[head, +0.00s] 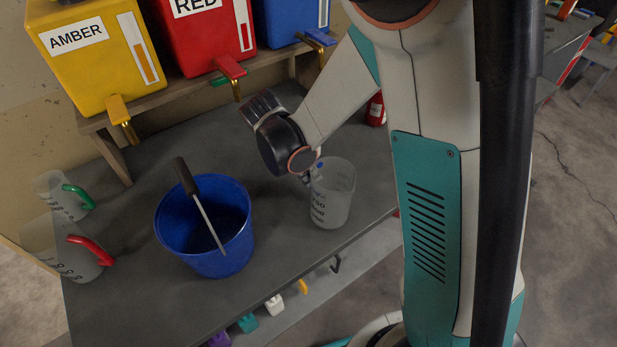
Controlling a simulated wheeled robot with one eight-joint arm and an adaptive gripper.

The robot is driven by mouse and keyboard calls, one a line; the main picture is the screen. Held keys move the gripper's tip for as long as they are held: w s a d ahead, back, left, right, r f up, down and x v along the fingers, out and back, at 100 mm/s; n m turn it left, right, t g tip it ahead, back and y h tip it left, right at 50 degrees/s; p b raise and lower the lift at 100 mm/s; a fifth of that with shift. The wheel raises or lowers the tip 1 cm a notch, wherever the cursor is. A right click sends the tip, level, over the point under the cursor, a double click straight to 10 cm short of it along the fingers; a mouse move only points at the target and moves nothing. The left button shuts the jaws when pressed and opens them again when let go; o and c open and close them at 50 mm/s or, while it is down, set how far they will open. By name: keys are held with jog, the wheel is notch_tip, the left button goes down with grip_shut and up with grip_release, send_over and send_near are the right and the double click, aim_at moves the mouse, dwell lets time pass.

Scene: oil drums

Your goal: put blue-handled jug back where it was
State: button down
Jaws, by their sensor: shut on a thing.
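A clear jug (334,196) with dark printed marks stands upright at the right part of the grey bench, near its front edge. A small bit of blue shows at its upper left; the rest of its handle is hidden by my gripper. My gripper (309,177) reaches in from the back left and is shut on the jug at its handle side. The fingertips are partly hidden. I cannot tell whether the jug's base touches the bench. The jug looks empty.
A blue bucket (174,231) with a dark-handled rod (206,215) stands mid-bench. Jugs with green (80,196) and red (92,247) handles are at the left. Amber (88,62), red (205,45) and blue (285,18) tanks with taps sit on a shelf (180,92) behind.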

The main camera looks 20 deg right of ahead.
jog(key=shift+f, duration=0.15)
jog(key=c, duration=1.6)
grip_release()
jog(key=shift+r, duration=0.2)
jog(key=p+v, duration=0.3)
jog(key=v, duration=0.9)
jog(key=shift+s, duration=0.1)
